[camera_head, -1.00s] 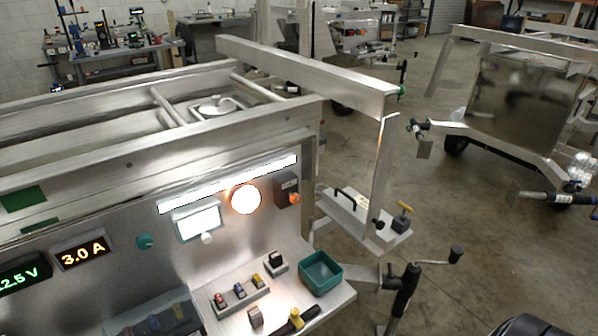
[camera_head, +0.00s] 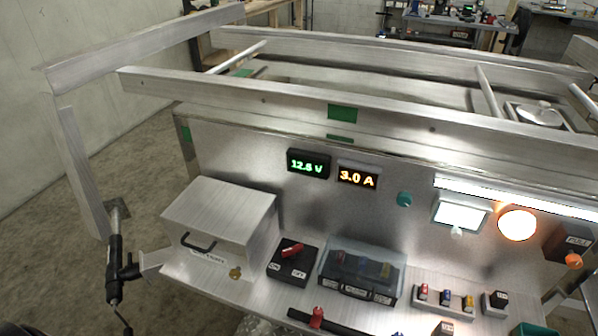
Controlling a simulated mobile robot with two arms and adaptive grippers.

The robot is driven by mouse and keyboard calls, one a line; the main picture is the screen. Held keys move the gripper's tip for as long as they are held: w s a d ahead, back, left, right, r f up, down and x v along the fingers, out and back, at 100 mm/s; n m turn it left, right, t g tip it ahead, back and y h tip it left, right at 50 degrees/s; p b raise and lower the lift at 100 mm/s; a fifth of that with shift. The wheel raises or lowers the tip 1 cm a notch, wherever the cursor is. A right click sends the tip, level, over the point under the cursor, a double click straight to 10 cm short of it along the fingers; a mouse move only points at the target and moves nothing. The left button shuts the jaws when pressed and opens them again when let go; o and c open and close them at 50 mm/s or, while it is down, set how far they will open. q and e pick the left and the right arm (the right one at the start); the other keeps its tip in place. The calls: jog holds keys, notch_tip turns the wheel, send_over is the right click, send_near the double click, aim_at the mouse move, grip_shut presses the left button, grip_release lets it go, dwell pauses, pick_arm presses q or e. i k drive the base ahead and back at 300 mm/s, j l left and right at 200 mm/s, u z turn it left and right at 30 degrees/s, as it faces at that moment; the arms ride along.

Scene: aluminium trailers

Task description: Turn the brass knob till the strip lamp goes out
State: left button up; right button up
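The strip lamp (camera_head: 520,199) is a long white bar, brightly lit, on the upper right of the metal panel (camera_head: 240,150). A small brass-coloured piece (camera_head: 235,272) sits at the lower front of a closed metal box on the left of the shelf. It may be the brass knob, but it is too small to tell. Other knobs on the panel are a teal one (camera_head: 404,199), a pale one (camera_head: 457,232) under a lit white display, and an orange one (camera_head: 574,261). Neither of my grippers is in view.
The metal box (camera_head: 220,225) has a black handle. A red rotary switch (camera_head: 290,250) and a clear-covered switch block (camera_head: 361,268) stand beside it. Green and amber readouts show 12.6 V and 3.0 A. A round lamp (camera_head: 517,223) glows orange-white.

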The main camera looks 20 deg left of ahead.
aim_at(234, 274)
jog(key=u, duration=1.25)
jog(key=k+j+z, duration=0.15)
jog(key=k+j, duration=0.15)
jog(key=l+u, duration=0.5)
jog(key=l, duration=0.55)
jog(key=k, duration=0.05)
